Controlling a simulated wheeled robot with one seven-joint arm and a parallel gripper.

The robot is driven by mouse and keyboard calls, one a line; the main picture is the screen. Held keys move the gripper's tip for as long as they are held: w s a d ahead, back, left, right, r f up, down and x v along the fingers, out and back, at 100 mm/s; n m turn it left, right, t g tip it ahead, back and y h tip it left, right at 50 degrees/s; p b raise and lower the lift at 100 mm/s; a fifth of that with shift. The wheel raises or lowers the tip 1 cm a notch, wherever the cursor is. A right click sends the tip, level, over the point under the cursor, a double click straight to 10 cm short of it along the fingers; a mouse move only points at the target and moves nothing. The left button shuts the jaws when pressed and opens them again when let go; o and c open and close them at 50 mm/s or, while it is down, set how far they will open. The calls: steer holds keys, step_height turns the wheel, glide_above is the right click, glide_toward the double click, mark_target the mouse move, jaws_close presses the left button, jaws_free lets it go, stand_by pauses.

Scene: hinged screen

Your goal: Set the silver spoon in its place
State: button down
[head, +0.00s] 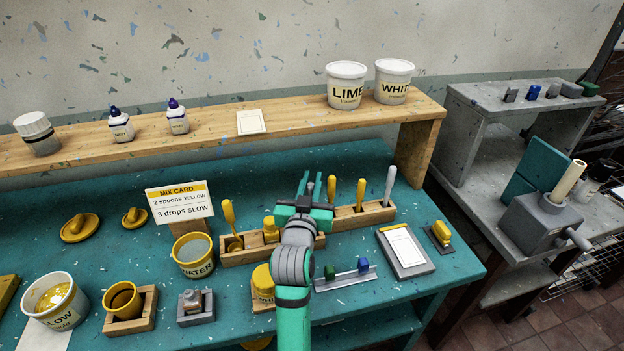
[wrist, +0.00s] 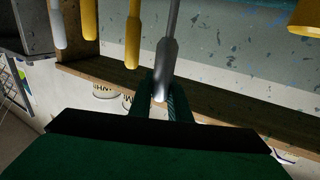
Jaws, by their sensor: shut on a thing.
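My gripper (head: 311,186) is over the wooden spoon rack (head: 375,214) in the head view. In the wrist view, my gripper (wrist: 161,94) is shut on the handle end of a silver spoon (wrist: 168,58). Its thin shaft runs up out of the picture, so its bowl is hidden; I cannot tell whether it is in a slot. Another silver-grey handle (head: 390,184) stands upright at the rack's right end, and also shows in the wrist view (wrist: 57,22). Two yellow handles (head: 332,188) (head: 361,192) stand between it and my gripper.
A mix card (head: 180,201) and water tub (head: 193,255) stand to the left. A small rail with green and blue pieces (head: 345,277) lies in front. A wooden shelf (head: 285,124) runs behind.

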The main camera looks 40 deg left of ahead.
steer(key=shift+f, duration=0.65)
steer(key=c, duration=1.6)
jaws_free()
steer(key=shift+s, duration=0.1)
steer(key=v, duration=1)
steer(key=shift+s+d, duration=0.15)
steer(key=shift+s, duration=0.15)
